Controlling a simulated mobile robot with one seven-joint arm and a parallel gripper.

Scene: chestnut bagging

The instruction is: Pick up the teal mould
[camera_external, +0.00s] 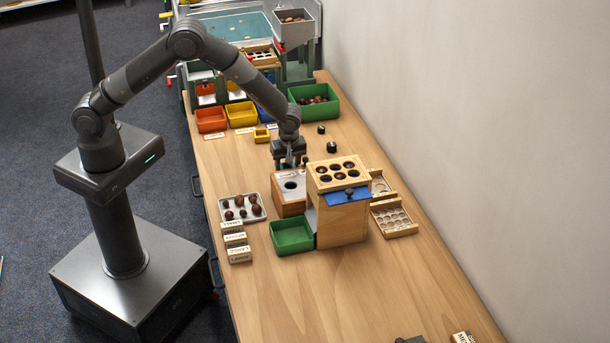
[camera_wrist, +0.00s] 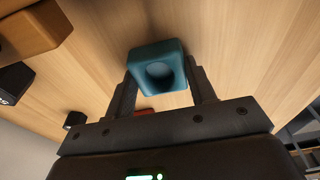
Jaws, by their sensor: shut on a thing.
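The teal mould (camera_wrist: 157,55) is a small rounded block with a round hollow in the face turned to the camera. It sits between the two fingers of my gripper (camera_wrist: 161,85), which are shut on its sides. The table top shows behind it in the wrist view. In the outside view my gripper (camera_external: 289,161) points down just behind the wooden block with a hole (camera_external: 290,206). The mould is too small and too covered to make out there, and I cannot tell its height above the table.
A wooden stand with several holes (camera_external: 344,220) is close to the right. A green tray (camera_external: 291,236) and a white tray of chestnuts (camera_external: 241,208) are in front. Dark round pieces (camera_external: 307,142) lie behind at right. Orange (camera_external: 211,121) and yellow (camera_external: 241,114) bins stand farther back. The near table is mostly clear.

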